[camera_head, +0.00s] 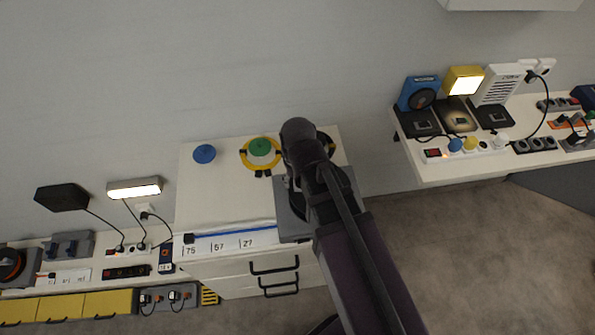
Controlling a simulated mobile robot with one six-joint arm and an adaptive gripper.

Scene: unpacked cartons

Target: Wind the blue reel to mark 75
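A white cabinet (222,190) stands in the middle. A strip (218,246) along its front edge carries the labels 75, 57 and 27 from left to right. A blue cord or band (232,232) runs along this strip, with a small dark piece (188,238) at its left end, close to the 75 label. Its right end leads to a grey housing (290,212), largely covered by my arm. I cannot see a blue reel clearly; a round blue disc (204,154) sits at the cabinet's back left. My gripper is hidden behind my arm.
A green knob in a yellow ring (261,151) is on the cabinet top, with a dark item partly behind my arm. A right-hand bench (470,163) holds devices and sockets. A lower left bench holds a lit lamp (134,188) and power strips. Open floor lies at lower right.

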